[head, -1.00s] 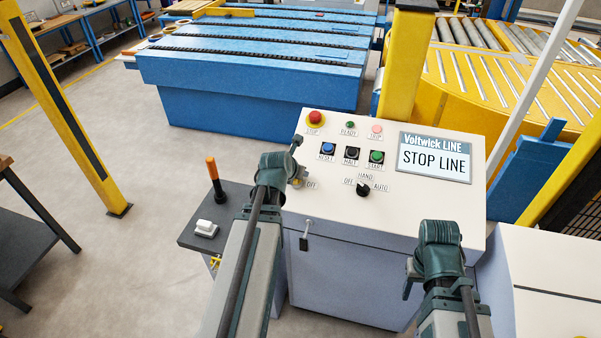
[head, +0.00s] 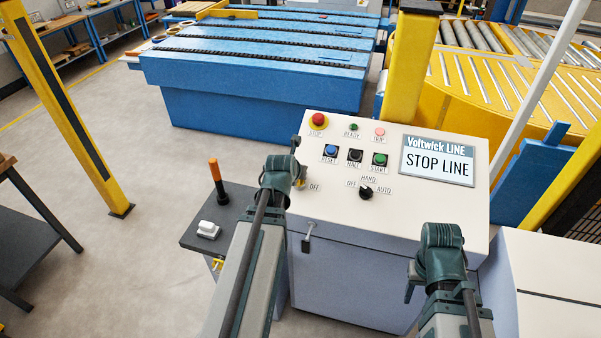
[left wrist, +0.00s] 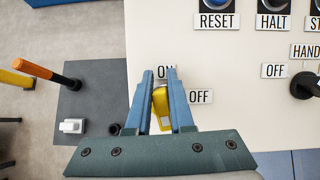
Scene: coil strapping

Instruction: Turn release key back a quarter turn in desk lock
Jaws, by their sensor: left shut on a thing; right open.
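The yellow release key (left wrist: 161,107) sits at the lock on the left side of the cream desk panel (head: 330,215). In the left wrist view my left gripper (left wrist: 162,78) is shut on it from both sides. The lock beneath is hidden, the ON label is partly covered and the OFF label (left wrist: 200,96) is clear to the right. In the head view my left gripper (head: 297,160) is at the panel's left edge, with a bit of the key showing. My right gripper (head: 410,288) is open and empty, low in front of the desk, its fingers mostly hidden.
A red stop button (head: 318,119), several other buttons and a black selector (head: 366,192) stand on the panel. A screen (head: 438,160) reads STOP LINE. A dark side shelf (head: 228,217) at left holds an orange-handled lever (head: 214,175) and a white block (head: 208,229).

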